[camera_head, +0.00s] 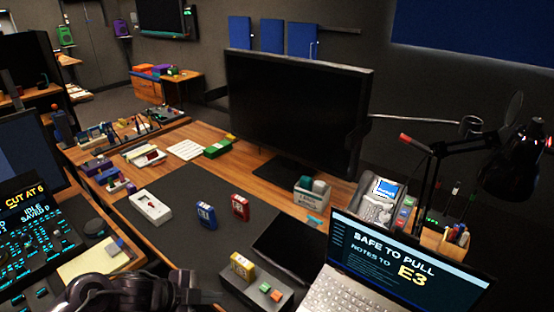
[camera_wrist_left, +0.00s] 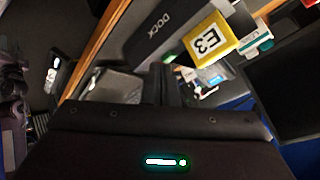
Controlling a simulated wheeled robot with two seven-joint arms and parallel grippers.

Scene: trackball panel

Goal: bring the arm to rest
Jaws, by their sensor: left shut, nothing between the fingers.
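My left arm comes in at the bottom left of the head view, with its dark gripper (camera_head: 190,290) low over the desk's front edge. In the left wrist view the gripper fingers (camera_wrist_left: 166,84) are together with nothing between them. A yellow block marked E3 (camera_head: 243,266) sits on a grey dock (camera_head: 238,284), to the right of the gripper and apart from it. The wrist view also shows the E3 block (camera_wrist_left: 210,40) and the dock's lettered side (camera_wrist_left: 152,35). My right gripper is not in view.
A lit control panel (camera_head: 38,240) stands at the left. A laptop (camera_head: 385,262) reads "SAFE TO PULL". Blue (camera_head: 206,216) and red (camera_head: 240,207) blocks and a white tray (camera_head: 150,208) rest on the desk. A large monitor (camera_head: 295,112) stands behind. The mat between blocks and dock is clear.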

